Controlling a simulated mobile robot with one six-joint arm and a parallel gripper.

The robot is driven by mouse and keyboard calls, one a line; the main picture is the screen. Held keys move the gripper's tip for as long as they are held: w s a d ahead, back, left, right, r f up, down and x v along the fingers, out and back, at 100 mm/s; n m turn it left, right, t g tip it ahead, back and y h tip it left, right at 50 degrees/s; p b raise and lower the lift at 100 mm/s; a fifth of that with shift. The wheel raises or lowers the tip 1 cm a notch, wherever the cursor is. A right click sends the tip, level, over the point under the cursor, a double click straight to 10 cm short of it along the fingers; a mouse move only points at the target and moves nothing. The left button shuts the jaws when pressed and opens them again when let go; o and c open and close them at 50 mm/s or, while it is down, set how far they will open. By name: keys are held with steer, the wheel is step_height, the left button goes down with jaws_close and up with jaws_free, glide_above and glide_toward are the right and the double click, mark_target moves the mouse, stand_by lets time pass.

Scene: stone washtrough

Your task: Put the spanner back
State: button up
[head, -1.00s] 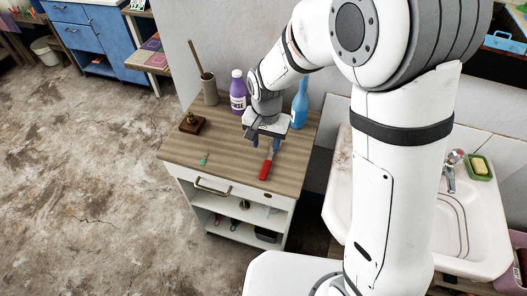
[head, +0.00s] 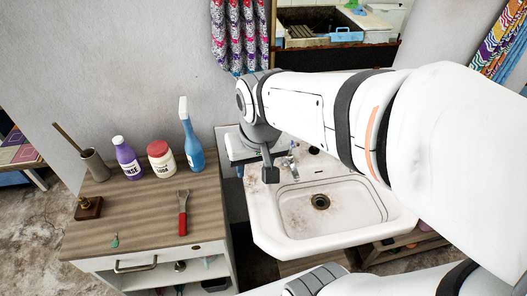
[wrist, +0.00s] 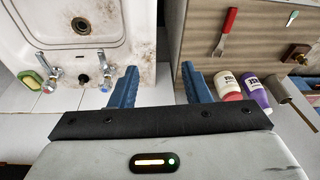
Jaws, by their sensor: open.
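A tool with a red handle and a grey metal head (head: 183,212) lies flat on the wooden cabinet top (head: 150,200); it is the most spanner-like thing in view, though its head is too small to identify surely. It also shows in the wrist view (wrist: 226,32). My gripper (head: 256,172) is to the right of the tool, over the sink's back left corner. In the wrist view my gripper (wrist: 159,76) has its blue fingers apart with nothing between them.
A purple bottle (head: 127,158), a red-lidded jar (head: 161,158) and a blue spray bottle (head: 191,140) stand along the cabinet's back. A small green-handled item (head: 115,240) lies near its front. The white sink (head: 290,215) is right, across a gap. Small items lie on shelves below.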

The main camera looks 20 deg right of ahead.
steer(key=shift+t, duration=0.3)
steer(key=s+d, duration=0.1)
steer(key=s, duration=0.1)
steer(key=s+d+r, duration=0.1)
steer(key=s+d, duration=0.1)
steer(key=shift+s+d, duration=0.15)
steer(key=shift+s, duration=0.05)
